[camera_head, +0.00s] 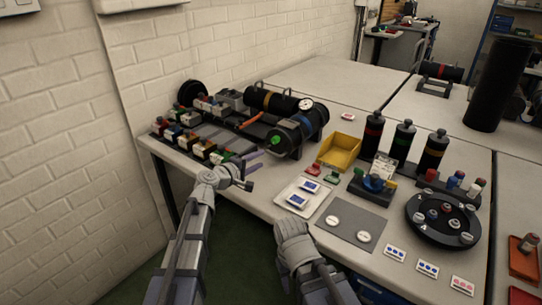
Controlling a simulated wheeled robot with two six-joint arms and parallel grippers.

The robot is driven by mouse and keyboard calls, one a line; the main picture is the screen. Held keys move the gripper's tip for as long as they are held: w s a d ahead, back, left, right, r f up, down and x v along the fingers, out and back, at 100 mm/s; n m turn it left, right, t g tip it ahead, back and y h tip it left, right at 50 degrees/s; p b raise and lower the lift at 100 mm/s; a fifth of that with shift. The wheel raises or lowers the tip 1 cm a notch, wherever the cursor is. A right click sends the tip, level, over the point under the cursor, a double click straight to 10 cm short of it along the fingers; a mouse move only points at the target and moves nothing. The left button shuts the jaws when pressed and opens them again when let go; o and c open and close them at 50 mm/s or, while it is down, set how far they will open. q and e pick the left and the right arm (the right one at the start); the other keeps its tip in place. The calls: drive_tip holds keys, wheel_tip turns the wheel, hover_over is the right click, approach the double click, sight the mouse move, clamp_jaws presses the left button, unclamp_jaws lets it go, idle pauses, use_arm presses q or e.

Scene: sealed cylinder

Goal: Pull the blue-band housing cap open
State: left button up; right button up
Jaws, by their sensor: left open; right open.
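The blue-band housing is a black cylinder lying on its side at the back left of the table, with a blue band (308,122) around it. Its dark round cap (288,141) faces me, with a green knob (275,140) on it. The cap looks seated on the housing; I cannot see a gap. My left gripper (250,171) is open and empty, left of and nearer than the cap, apart from it. My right arm's wrist (293,240) is low at the table's front edge; its fingers are hidden.
Blocks on a rack (185,135) stand left. A yellow bin (340,151), white tray (291,207), grey mat (350,222), upright bottles (404,141) and round black tray (425,227) fill the right.

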use_arm(q)
drive_tip(key=b+x, duration=0.1)
drive_tip(key=x, duration=0.6)
drive_tip(key=shift+w+d+f+b, duration=0.1)
drive_tip(key=shift+w+b, duration=0.15)
drive_tip(key=shift+b, duration=0.05)
clamp_jaws()
drive_tip(key=shift+s, duration=0.1)
idle(1.0)
